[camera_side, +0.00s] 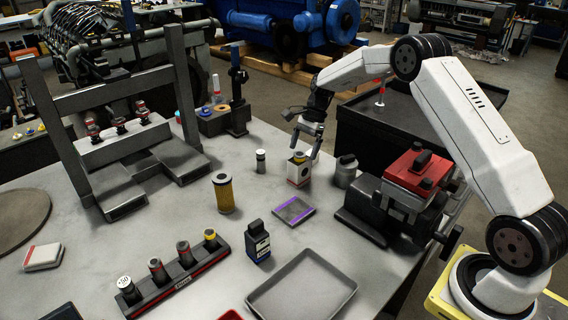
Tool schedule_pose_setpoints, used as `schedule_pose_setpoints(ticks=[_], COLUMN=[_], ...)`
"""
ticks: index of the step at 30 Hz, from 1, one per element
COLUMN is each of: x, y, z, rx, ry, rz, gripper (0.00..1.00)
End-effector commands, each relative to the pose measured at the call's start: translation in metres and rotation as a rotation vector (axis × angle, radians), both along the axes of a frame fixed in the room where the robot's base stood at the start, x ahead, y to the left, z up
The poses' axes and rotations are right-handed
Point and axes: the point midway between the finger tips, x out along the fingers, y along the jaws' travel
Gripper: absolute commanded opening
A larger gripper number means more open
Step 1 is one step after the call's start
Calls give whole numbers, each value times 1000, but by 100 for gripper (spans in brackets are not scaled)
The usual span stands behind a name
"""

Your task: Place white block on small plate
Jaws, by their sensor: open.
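A white block-like box (299,172) with a red mark on its side stands upright on the grey bench. Something yellowish with a dark top shows at its top, but is too small to make out. My gripper (305,148) points down at this box with its fingers open and apart around its top; I cannot tell whether they touch it. A small flat grey plate (294,210) with a purple band lies in front of the box, with nothing on it. Another white block (42,257) with a red stripe lies flat at the far left of the bench.
A yellow cylinder (223,192), a dark blue bottle (257,242) and an empty grey tray (344,290) stand around the plate. A small grey canister (345,171) and a red-topped machine (408,172) are right of the box. A black rack (178,283) is front left.

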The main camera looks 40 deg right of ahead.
Motion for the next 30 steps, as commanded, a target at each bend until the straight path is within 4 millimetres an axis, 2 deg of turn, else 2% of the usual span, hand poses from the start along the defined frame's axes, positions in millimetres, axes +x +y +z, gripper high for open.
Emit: schedule_pose_setpoints(ticks=[12,29,30], x=[0,0,0], y=[16,17,17], z=[-40,-43,-43], rx=[2,1,1], ry=[-1,-3,-3], rz=[1,1,1], gripper=[100,100,97])
